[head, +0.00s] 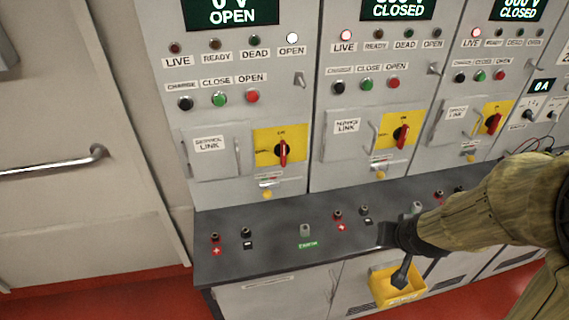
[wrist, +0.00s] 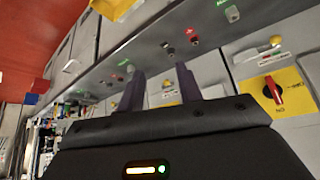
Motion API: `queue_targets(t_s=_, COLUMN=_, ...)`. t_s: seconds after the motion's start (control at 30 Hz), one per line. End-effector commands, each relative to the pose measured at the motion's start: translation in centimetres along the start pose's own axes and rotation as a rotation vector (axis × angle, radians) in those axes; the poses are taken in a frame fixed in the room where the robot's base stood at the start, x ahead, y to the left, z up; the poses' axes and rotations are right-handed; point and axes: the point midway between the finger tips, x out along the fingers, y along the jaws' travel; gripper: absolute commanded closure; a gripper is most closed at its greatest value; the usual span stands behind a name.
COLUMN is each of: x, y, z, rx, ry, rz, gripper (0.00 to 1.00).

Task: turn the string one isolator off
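The string one cabinet is at the left in the head view, its display reading 0 V OPEN and its white OPEN lamp lit. Its isolator (head: 282,152) is a red handle on a yellow plate, standing about upright. A yellow knob (head: 266,190) sits below it. In the wrist view, my gripper (wrist: 158,72) has its two fingers spread with nothing between them. A red isolator handle on a yellow plate (wrist: 272,92) shows to their right; I cannot tell which string it belongs to. In the head view my arm is over the counter at the right, away from the string one isolator.
Two similar cabinets to the right read CLOSED, with red isolators (head: 401,133) (head: 493,122) and LIVE lamps lit. A dark counter (head: 270,262) with terminals runs below. A yellow bin (head: 385,290) hangs on its front. A door with a handle (head: 60,163) is at left.

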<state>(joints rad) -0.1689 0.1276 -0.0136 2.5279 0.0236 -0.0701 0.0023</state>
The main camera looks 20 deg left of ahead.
Motion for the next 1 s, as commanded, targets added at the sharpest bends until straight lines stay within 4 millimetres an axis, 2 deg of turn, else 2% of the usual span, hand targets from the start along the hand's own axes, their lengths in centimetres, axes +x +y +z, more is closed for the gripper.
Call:
queue_targets(t_s=0.03, x=2.1, y=-1.6, z=-0.6, rx=-0.029, ry=0.063, rz=-0.021, gripper=0.65)
queue_targets(t_s=0.23, x=6.1, y=-7.5, z=-4.3, rx=-0.109, ry=0.338, rz=-0.103, gripper=0.65)
queue_targets(t_s=0.4, x=8.0, y=-13.3, z=-6.2, rx=-0.166, ry=0.572, rz=-0.189, gripper=0.65)
queue_targets(t_s=0.6, x=8.4, y=-19.8, z=-6.8, rx=-0.209, ry=0.835, rz=-0.303, gripper=0.65)
queue_targets(t_s=0.77, x=7.7, y=-22.8, z=-6.6, rx=-0.222, ry=0.967, rz=-0.364, gripper=0.65)
queue_targets(t_s=1.0, x=7.1, y=-23.4, z=-6.7, rx=-0.221, ry=1.000, rz=-0.377, gripper=0.65)
